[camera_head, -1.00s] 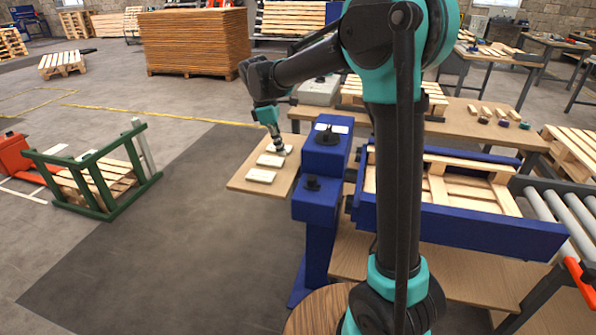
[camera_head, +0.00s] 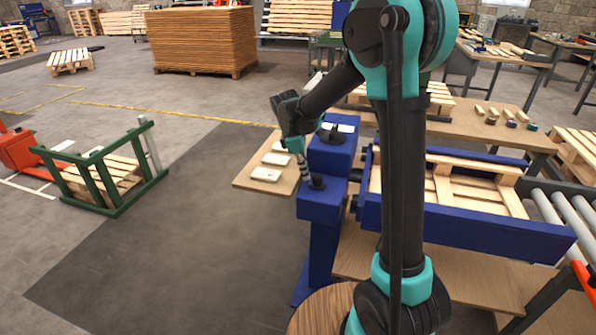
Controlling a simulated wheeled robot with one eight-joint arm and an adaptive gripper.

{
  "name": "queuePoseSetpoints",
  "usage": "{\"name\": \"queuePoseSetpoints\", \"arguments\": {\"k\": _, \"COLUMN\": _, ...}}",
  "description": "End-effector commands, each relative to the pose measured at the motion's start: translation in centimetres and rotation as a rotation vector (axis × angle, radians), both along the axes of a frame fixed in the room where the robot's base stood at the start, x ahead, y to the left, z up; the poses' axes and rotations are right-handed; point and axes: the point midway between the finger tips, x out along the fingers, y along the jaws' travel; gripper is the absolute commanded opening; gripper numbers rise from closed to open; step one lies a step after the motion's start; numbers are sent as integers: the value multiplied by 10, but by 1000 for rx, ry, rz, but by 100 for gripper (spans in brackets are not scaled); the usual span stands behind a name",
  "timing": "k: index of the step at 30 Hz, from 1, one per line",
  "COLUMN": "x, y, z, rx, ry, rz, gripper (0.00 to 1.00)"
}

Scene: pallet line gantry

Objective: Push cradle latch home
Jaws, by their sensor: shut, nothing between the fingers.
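The blue cradle (camera_head: 470,230) holds a wooden pallet (camera_head: 470,188) at the right. A blue post (camera_head: 322,206) stands at its left end, with a black knob on its upper block (camera_head: 333,131) and another black knob on its lower ledge (camera_head: 318,182). I cannot tell which part is the cradle latch. My gripper (camera_head: 307,180) is shut and empty, pointing down just left of the lower knob. It is very close to the knob; whether they touch is unclear. My upright arm hides part of the cradle.
A wooden board (camera_head: 250,182) with several pale blocks lies left of the post. A workbench (camera_head: 465,128) with small parts stands behind the cradle. Rollers (camera_head: 560,222) adjoin the cradle at the right. A green frame (camera_head: 112,180) stands far left; the floor between is clear.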

Motion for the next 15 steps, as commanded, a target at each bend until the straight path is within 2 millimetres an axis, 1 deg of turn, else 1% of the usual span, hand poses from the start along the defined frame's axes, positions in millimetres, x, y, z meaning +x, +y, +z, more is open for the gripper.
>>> {"name": "queuePoseSetpoints", "arguments": {"k": 11, "x": 0, "y": -2, "z": 0, "rx": 0, "ry": 0, "rz": 0, "gripper": 0}}
{"name": "queuePoseSetpoints", "arguments": {"k": 13, "x": -2, "y": -6, "z": 0, "rx": 0, "ry": 0, "rz": -2, "gripper": 0}}
{"name": "queuePoseSetpoints", "arguments": {"k": 15, "x": -4, "y": -15, "z": 1, "rx": 0, "ry": 0, "rz": -4, "gripper": 0}}
